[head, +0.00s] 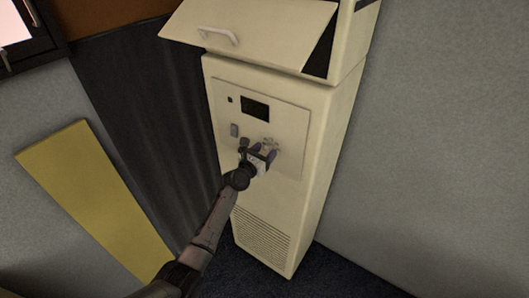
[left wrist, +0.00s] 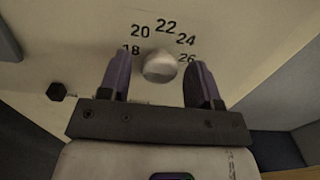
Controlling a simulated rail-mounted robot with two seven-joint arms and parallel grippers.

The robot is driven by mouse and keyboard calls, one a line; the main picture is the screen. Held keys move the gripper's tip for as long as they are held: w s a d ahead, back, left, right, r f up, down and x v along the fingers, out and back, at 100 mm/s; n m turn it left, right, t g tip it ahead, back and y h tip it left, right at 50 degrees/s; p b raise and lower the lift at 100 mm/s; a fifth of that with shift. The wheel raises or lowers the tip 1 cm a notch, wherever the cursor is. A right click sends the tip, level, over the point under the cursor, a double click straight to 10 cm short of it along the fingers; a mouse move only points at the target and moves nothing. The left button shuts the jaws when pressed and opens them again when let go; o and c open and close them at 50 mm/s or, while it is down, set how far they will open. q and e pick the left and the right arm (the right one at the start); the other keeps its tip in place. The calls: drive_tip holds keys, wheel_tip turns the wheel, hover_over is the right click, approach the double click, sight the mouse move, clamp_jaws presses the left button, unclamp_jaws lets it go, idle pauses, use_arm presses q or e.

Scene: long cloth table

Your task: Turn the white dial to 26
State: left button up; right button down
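The white dial (left wrist: 160,67) is a round knob on the cream panel, with the printed numbers 18, 20, 22, 24 and 26 in an arc around it. My left gripper (left wrist: 158,82) is open, with one purple-grey finger on each side of the dial and a visible gap to it on both sides. I cannot make out a pointer mark on the dial. In the head view my left gripper (head: 259,154) is at the cabinet's front panel, and the dial is mostly hidden behind it. My right gripper is not in view.
The tall cream cabinet (head: 262,205) has a dark display (head: 255,107) and a small grey switch (head: 234,130) on its panel. A flap with a handle (head: 218,35) stands open above. A yellow board (head: 85,195) is at left. Grey walls flank the cabinet.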

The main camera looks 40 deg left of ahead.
use_arm(q)
drive_tip(key=c, duration=0.8)
